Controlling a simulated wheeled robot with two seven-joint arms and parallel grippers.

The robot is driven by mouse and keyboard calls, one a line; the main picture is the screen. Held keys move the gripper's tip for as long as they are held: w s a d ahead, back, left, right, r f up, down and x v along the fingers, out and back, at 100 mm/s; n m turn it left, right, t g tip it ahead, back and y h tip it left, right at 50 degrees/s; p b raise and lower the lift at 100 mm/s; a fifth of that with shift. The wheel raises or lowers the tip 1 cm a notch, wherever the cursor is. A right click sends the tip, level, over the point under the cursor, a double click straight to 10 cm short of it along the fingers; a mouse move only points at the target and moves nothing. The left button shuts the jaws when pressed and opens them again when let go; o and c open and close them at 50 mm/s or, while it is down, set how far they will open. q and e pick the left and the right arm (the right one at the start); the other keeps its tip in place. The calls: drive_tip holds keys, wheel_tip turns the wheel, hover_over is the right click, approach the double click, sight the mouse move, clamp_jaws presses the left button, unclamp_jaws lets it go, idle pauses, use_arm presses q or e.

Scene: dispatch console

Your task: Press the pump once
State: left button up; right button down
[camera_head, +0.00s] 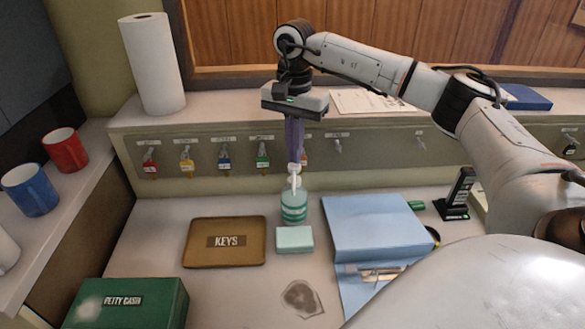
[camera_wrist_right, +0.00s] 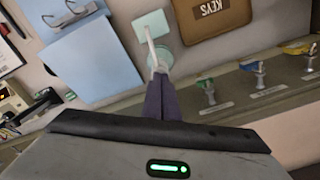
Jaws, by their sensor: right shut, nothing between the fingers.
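The pump bottle (camera_head: 294,207) stands upright on the desk, with a green-and-white striped body and a white pump head (camera_head: 294,176). In the right wrist view its white spout (camera_wrist_right: 151,45) points away from my fingers. My right gripper (camera_head: 294,158) points straight down over the pump head, its purple fingers shut and empty. The fingertips (camera_wrist_right: 162,78) are at or just above the pump head; I cannot tell whether they touch. The gripper hides part of the pump's top in the wrist view. My left gripper is not in view.
A sponge-like pale green block (camera_head: 294,239) lies in front of the bottle. A brown KEYS tray (camera_head: 194,256) is to the left and a blue folder (camera_head: 375,228) to the right. Hooks with coloured key tags (camera_head: 224,160) line the panel behind. A phone (camera_head: 457,194) stands farther right.

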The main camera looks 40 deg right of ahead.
drive_tip(key=shift+r, duration=0.1)
wheel_tip(320, 180, up, 5)
drive_tip(key=p, duration=0.4)
drive_tip(key=shift+f, duration=0.2)
drive_tip(key=shift+r, duration=0.65)
drive_tip(key=shift+s, duration=0.1)
